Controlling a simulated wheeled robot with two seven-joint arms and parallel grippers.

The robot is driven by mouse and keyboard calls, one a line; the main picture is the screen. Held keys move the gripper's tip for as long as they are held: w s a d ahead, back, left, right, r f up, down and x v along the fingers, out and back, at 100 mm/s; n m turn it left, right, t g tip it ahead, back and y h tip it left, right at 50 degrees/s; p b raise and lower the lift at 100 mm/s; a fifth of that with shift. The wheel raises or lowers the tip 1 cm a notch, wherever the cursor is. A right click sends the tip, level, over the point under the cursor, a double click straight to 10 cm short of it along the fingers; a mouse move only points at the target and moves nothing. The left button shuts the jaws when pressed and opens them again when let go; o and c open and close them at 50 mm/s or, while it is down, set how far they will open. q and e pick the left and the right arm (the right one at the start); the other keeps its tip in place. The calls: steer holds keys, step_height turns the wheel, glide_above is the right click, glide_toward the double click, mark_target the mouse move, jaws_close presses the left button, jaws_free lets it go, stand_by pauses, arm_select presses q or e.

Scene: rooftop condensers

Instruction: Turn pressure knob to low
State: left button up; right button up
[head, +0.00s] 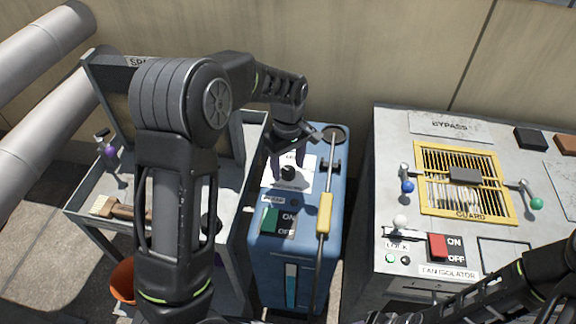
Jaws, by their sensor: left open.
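The blue unit (265,247) stands in the middle of the head view, between a grey cart and a grey cabinet. On its top is a white label plate (274,180) with a small black knob (288,172), which looks like the pressure knob. My left gripper (290,168) is open, pointing down over this knob, with its fingers on either side of it. I cannot tell whether they touch it. The plate's lettering is partly hidden and too small to read, so the knob's setting cannot be told. My right arm enters at the lower right; its gripper is not in view.
A green ON/OFF switch (270,221) and a yellow-gripped lever (324,212) are close by on the blue unit. The cabinet (390,150) at right bears a yellow guard (510,205), coloured handles and a red switch (437,246). The cart (84,212) holds a brush (103,206).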

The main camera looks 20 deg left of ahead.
mark_target(288, 170)
arm_select(q)
step_height(288, 170, up, 7)
steer(key=shift+r, duration=0.1)
stand_by(0.7)
